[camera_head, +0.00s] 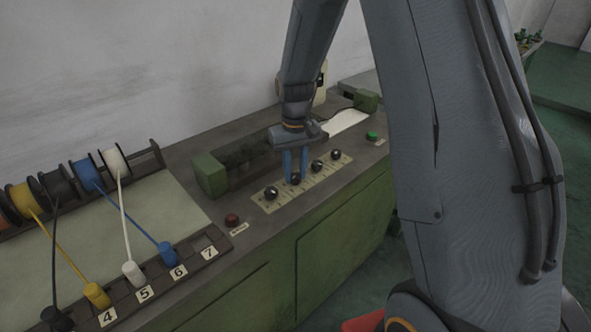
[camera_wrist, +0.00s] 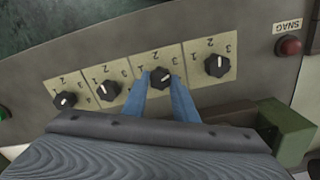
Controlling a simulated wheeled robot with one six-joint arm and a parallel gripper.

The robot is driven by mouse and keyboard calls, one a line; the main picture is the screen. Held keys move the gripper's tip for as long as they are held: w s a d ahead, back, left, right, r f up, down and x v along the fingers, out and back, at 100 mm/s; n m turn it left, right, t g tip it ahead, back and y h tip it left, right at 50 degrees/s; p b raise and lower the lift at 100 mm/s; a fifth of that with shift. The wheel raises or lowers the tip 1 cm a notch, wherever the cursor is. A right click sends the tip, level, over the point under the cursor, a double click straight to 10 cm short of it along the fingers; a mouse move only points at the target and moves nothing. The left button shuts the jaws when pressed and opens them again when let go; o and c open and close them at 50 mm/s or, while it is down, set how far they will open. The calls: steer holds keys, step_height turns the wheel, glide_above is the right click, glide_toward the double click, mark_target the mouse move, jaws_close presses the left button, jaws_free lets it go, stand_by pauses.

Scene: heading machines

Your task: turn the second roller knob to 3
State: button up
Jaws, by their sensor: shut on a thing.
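Several black roller knobs sit in a row on a cream numbered strip (camera_head: 271,209) on the machine top. The second roller knob (camera_wrist: 160,77), counted from the red button's end, is between the blue fingertips of my gripper (camera_head: 295,178). In the wrist view my gripper (camera_wrist: 160,84) is shut on this knob, one finger on each side. The knob has a white pointer mark, but I cannot tell exactly which number it points to. Upside-down dial numbers show around it in the wrist view. The first knob (camera_head: 271,193) is beside it, untouched.
A red button (camera_head: 232,220) lies left of the knobs, a green button (camera_head: 372,136) right. A green block (camera_head: 211,174) stands behind the strip. Wire spools (camera_head: 88,172) and numbered slots (camera_head: 144,293) are on the left. The machine's front panel (camera_head: 345,231) drops below the knobs.

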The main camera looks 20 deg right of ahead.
mark_target(295, 175)
steer(key=shift+r+n, duration=0.1)
steer(key=shift+n, duration=0.4)
stand_by(0.3)
steer(key=o, duration=1)
steer(key=shift+o, duration=0.2)
steer(key=shift+r+b, duration=0.7)
steer(key=shift+r, duration=3.2)
steer(key=s+f+m+t, duration=0.1)
steer(key=s+f, duration=0.1)
steer(key=s, duration=1.9)
steer(key=shift+s+f+m, duration=0.25)
steer(key=shift+m, duration=0.15)
